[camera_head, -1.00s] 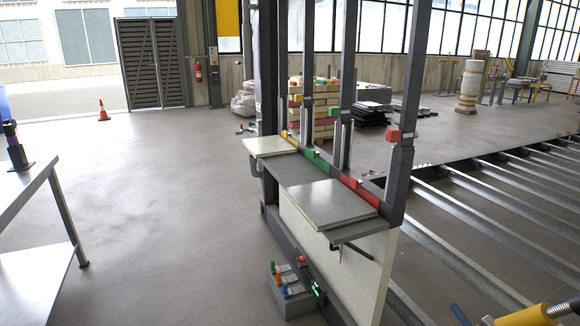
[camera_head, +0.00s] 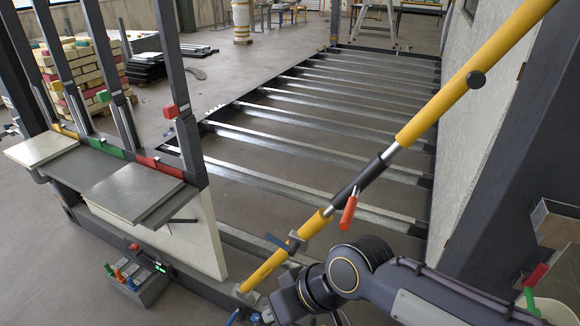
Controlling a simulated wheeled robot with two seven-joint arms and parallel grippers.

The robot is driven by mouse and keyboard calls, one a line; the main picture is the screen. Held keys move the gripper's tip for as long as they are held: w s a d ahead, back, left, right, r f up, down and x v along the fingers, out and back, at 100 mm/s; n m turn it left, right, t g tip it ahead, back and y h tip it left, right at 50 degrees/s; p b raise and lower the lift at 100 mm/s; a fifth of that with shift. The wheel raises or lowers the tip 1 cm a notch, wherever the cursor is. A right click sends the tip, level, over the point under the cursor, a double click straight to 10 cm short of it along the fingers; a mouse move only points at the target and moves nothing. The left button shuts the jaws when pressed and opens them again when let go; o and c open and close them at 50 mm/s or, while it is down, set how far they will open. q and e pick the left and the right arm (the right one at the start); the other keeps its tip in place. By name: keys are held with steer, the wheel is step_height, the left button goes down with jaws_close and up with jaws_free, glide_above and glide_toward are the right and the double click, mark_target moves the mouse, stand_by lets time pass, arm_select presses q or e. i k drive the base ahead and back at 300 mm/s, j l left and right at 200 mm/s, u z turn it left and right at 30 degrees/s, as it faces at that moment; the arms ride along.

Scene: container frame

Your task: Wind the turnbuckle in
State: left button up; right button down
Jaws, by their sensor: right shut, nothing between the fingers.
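The turnbuckle is a long yellow brace that slants from the lower middle to the top right. Its dark centre sleeve (camera_head: 362,180) has silver rod at both ends and a red handle (camera_head: 348,211) hanging from it. A dark lever sits on the lower yellow tube (camera_head: 312,226), and the foot is near the floor frame. My right arm reaches in from the lower right, in front of the brace's lower part. My right gripper (camera_head: 262,317) is low at the bottom edge, beside the foot, shut and empty; its tips are partly cut off. My left gripper is out of view.
A steel floor frame with cross beams (camera_head: 320,132) lies behind the brace. A bench with grey plates (camera_head: 130,190) and uprights stands left.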

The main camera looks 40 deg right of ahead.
mark_target(347, 198)
steer(key=z, duration=0.45)
steer(key=l+z, duration=0.15)
steer(key=z, duration=0.3)
steer(key=k+l+z, duration=0.1)
steer(key=z, duration=0.3)
steer(key=l+z, duration=0.1)
steer(key=z, duration=0.35)
steer(key=u, duration=0.1)
